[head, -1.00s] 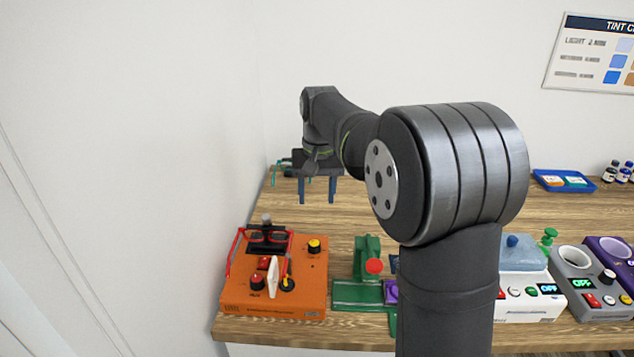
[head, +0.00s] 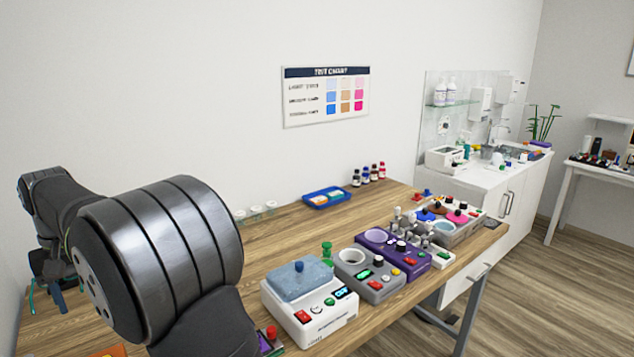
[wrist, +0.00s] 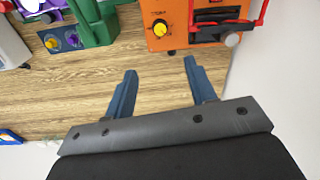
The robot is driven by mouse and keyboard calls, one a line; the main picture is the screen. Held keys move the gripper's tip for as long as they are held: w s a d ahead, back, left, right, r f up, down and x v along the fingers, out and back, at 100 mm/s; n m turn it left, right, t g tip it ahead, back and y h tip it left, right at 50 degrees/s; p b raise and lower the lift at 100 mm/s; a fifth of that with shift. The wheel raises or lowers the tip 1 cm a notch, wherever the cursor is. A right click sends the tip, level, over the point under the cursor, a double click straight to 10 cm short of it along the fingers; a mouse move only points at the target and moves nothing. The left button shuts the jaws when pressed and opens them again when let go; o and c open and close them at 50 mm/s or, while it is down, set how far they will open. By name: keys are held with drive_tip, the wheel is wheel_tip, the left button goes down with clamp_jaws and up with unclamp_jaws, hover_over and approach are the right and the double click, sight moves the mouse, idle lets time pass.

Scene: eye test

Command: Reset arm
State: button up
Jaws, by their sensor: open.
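My gripper (wrist: 159,70) shows in the wrist view with its two blue fingers apart and nothing between them. Bare wooden table (wrist: 85,97) lies beyond the fingers.
A white device (head: 318,318), a grey device (head: 372,287) and a purple device (head: 409,262) line the table's front. A blue tray (head: 327,197) and several small bottles stand at the back. A green apparatus (wrist: 95,22) shows in the wrist view. A wall stands beside the table.

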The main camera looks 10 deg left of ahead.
sight(104, 356)
drive_tip(key=f, duration=1.7)
drive_tip(key=shift+s+a+f, duration=0.1)
drive_tip(key=shift+s+a, duration=0.05)
drive_tip(key=shift+s, duration=0.1)
wheel_tip(104, 356, up, 18)
wheel_tip(104, 356, down, 18)
drive_tip(key=shift+r, duration=0.1)
drive_tip(key=n, duration=0.9)
wheel_tip(104, 356, up, 9)
drive_tip(key=shift+w, duration=0.2)
